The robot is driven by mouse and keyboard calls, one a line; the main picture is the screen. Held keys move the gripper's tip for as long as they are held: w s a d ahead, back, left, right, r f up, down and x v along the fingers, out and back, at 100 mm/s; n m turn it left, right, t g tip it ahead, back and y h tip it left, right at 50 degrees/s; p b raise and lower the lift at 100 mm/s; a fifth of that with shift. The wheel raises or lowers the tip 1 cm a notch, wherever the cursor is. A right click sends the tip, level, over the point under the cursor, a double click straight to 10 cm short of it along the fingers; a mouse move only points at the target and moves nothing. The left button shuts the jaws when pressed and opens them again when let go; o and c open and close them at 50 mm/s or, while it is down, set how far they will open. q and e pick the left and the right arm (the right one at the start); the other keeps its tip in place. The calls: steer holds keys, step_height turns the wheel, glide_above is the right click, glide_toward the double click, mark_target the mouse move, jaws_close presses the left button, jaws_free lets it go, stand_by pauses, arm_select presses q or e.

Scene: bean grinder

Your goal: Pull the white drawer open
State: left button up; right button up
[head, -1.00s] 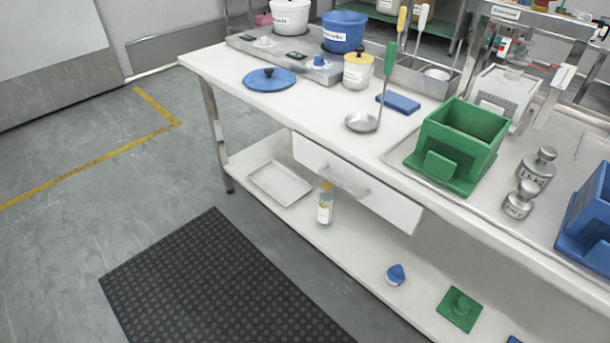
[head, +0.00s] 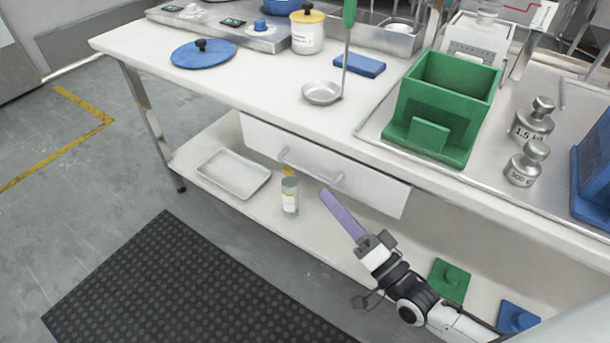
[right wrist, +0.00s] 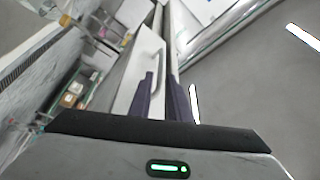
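The white drawer (head: 365,190) sits under the tabletop, its front close beneath the table's edge. Its pale bar handle (head: 312,172) sticks out from the front. My right gripper (head: 338,208) has long purple fingers and is just in front of the drawer, below and right of the handle, apart from it. In the right wrist view its two fingers (right wrist: 161,98) stand apart with a gap and nothing held. The handle (right wrist: 156,68) shows just beyond the fingertips there, with the drawer front (right wrist: 126,85) to its left. My left gripper is not in view.
The lower shelf holds a white tray (head: 233,174), a bottle (head: 290,196), a green lid (head: 450,281) and a blue lid (head: 517,319). Above stand a green bin (head: 455,115), metal weights (head: 525,165) and a ladle (head: 321,93). Floor with a black mat (head: 180,285) is open in front.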

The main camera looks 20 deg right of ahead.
mark_target(305, 169)
steer(key=x, duration=0.9)
steer(key=shift+w+a+r+b, duration=0.15)
steer(key=shift+w+b, duration=0.1)
steer(key=shift+b, duration=0.15)
jaws_close()
